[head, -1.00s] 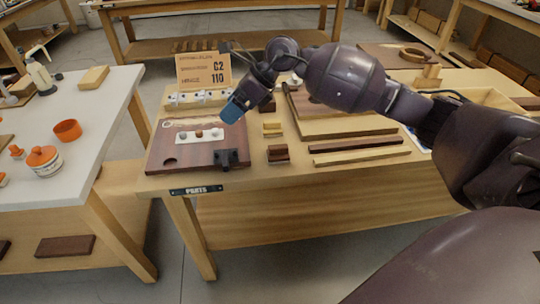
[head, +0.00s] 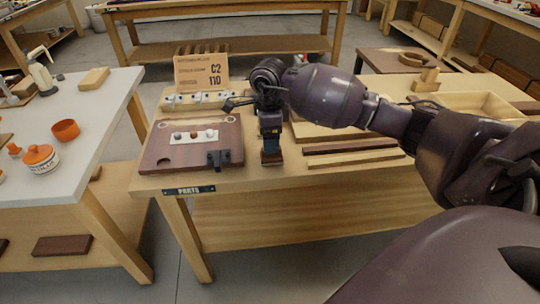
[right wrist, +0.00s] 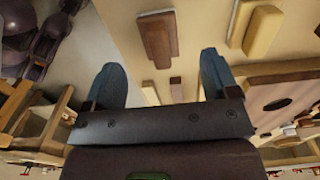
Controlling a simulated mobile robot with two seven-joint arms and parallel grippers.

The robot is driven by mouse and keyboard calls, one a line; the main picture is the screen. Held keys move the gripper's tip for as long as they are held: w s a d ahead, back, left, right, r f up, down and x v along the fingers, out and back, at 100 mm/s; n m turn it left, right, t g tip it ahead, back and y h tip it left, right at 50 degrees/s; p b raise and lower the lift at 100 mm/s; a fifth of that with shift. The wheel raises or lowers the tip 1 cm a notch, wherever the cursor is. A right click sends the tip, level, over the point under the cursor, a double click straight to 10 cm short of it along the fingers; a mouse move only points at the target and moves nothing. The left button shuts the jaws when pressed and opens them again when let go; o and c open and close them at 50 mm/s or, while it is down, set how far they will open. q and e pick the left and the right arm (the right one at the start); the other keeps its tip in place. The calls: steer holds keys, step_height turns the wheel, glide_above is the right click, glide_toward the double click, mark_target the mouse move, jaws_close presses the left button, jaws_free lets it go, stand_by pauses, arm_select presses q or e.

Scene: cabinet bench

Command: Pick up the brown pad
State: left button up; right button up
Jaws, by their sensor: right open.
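The brown pad (right wrist: 158,38) shows in the right wrist view as a small dark brown block with a pale edge, lying on the light wood bench. It lies beyond my right gripper's fingertips, between their lines and apart from them. In the head view the brown pad (head: 272,159) is partly hidden beneath the gripper. My right gripper (head: 270,147) points down over it. In the wrist view the blue fingers of my right gripper (right wrist: 160,70) stand wide apart with nothing between them. My left gripper is not in view.
Pale pads (right wrist: 262,32) lie beside the brown one. A dark red board (head: 190,146) with a black bracket (head: 220,158) is to the left. Wood strips (head: 352,151) lie to the right. A cardboard sign (head: 201,70) stands behind.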

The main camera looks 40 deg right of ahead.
mark_target(271, 155)
steer(key=f, duration=0.4)
steer(key=f+b, duration=0.1)
steer(key=f, duration=0.1)
steer(key=shift+s+d, duration=0.25)
steer(key=shift+f, duration=0.25)
steer(key=shift+c, duration=0.6)
steer(key=c, duration=0.9)
steer(key=shift+r, duration=0.15)
